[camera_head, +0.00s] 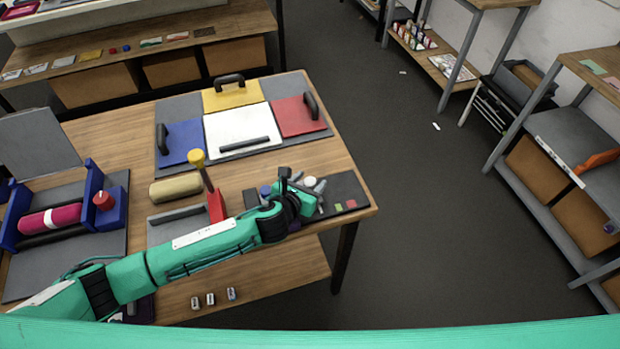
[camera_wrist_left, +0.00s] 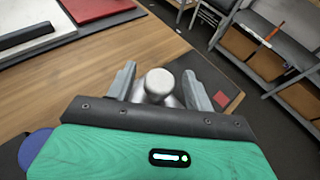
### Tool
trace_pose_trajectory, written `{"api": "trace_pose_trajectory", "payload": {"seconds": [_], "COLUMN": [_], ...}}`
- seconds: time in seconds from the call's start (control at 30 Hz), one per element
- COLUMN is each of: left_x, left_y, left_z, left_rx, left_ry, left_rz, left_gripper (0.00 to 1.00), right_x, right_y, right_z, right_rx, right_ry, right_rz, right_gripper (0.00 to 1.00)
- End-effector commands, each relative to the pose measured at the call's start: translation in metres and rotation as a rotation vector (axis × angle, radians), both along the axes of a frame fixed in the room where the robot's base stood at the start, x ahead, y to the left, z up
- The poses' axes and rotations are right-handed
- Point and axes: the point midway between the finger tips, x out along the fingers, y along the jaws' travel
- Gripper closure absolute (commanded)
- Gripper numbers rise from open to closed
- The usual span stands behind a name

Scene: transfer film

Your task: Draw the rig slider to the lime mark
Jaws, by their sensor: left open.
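The rig is a dark board (camera_head: 346,185) at the right end of the wooden table. A white-topped knob (camera_head: 311,182), apparently the slider's handle, stands on it. A lime mark (camera_head: 338,206) and a red mark (camera_head: 351,203) lie side by side on the board, to the right of the knob. My left gripper (camera_head: 314,188) is open over the rig. In the left wrist view the white knob (camera_wrist_left: 158,83) stands between the two spread fingers; I cannot tell whether they touch it. The red mark (camera_wrist_left: 221,98) shows to its right; the lime mark is hidden there. My right gripper is out of view.
A red stand with a yellow knob (camera_head: 197,156) and a tan roll (camera_head: 175,188) are further left. A board with coloured panels (camera_head: 238,131) lies behind. The table's right edge is close; beyond is open floor.

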Motion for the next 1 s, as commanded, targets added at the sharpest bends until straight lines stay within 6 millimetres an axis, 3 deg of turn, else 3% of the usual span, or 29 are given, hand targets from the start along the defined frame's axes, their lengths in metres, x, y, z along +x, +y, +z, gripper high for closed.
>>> {"api": "trace_pose_trajectory", "payload": {"seconds": [0.43, 0.7, 0.87, 1.0], "left_x": [0.007, 0.007, 0.008, 0.014], "left_y": [-0.004, -0.003, -0.007, -0.026], "left_z": [-0.003, -0.003, -0.003, -0.001], "left_rx": [0.0, 0.0, 0.0, 0.0], "left_ry": [0.0, 0.0, 0.0, 0.0], "left_rz": [0.0, 0.0, -0.001, -0.001], "left_gripper": [0.47, 1.0, 1.0, 1.0], "right_x": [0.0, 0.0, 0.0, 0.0], "right_y": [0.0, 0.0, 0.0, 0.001], "right_z": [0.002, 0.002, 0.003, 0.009], "right_rx": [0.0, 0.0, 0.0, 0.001], "right_ry": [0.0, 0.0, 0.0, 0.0], "right_rz": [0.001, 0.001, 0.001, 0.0], "right_gripper": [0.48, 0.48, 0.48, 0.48]}}
